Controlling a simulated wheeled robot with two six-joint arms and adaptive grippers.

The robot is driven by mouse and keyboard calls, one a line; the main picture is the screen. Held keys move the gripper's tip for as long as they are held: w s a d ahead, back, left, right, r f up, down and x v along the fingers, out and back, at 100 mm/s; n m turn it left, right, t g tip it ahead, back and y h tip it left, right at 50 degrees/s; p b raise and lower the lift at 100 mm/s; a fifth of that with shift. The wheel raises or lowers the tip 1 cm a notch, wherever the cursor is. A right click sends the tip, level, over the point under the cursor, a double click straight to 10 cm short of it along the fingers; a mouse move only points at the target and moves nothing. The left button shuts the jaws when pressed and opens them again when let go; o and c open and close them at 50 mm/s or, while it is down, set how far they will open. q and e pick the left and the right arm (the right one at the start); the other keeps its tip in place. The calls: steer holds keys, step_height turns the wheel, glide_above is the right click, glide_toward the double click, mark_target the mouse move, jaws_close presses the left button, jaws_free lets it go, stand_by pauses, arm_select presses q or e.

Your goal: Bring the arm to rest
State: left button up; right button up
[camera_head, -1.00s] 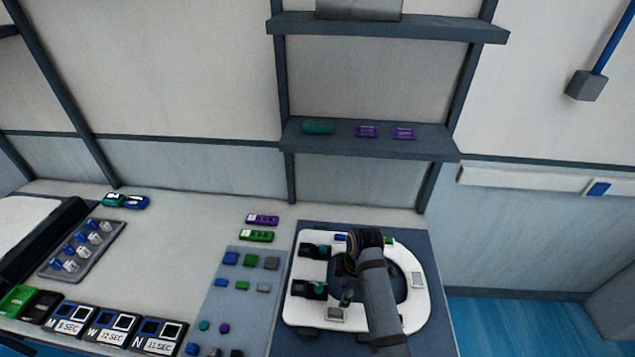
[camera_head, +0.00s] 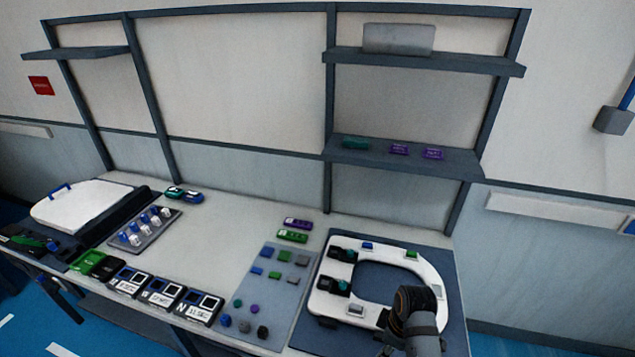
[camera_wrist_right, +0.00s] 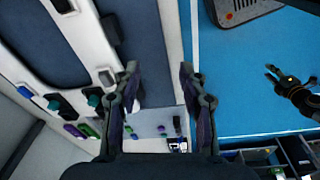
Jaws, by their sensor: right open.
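My right arm comes in at the bottom right of the head view, over the front edge of the white toilet seat (camera_head: 440,282). Its gripper (camera_head: 384,349) is mostly cut off there. In the right wrist view my right gripper (camera_wrist_right: 160,95) is open, with two dark fingers apart and nothing between them. The seat also shows at the upper left of that view (camera_wrist_right: 85,45). A dark gripper (camera_wrist_right: 275,75), apparently my left one, hangs over the blue floor at the right; its jaws are too small to read.
The seat lies on a dark mat (camera_head: 454,315). Beside it a grey-blue mat (camera_head: 262,293) holds several small coloured blocks. Labelled boxes (camera_head: 162,292) line the table's front edge. A grey tray (camera_head: 133,242) and a white lid (camera_head: 85,205) stand left. A shelf (camera_head: 400,155) is behind.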

steer(key=s+d+r+m+t+h, duration=0.1)
steer(key=s+d+r+m, duration=0.25)
steer(key=s+m, duration=0.25)
steer(key=s+d+r+m+t+h, duration=0.1)
steer(key=s+d+r+m+t, duration=0.1)
steer(key=s+d+m, duration=0.25)
steer(key=s+d+f+m+g+b, duration=0.1)
steer(key=s+f+b, duration=0.15)
steer(key=f, duration=1.45)
steer(key=s+d+f+g+b, duration=0.1)
steer(key=f+b, duration=0.3)
steer(key=f, duration=1.4)
arm_select(q)
step_height(320, 180, down, 12)
steer(key=b, duration=0.5)
steer(key=shift+s+r, duration=0.2)
steer(key=shift+r, duration=0.05)
arm_select(e)
steer(key=s+f, duration=1.8)
steer(key=f, duration=0.1)
steer(key=shift+d+f+g, duration=0.3)
steer(key=shift+d+g, duration=0.1)
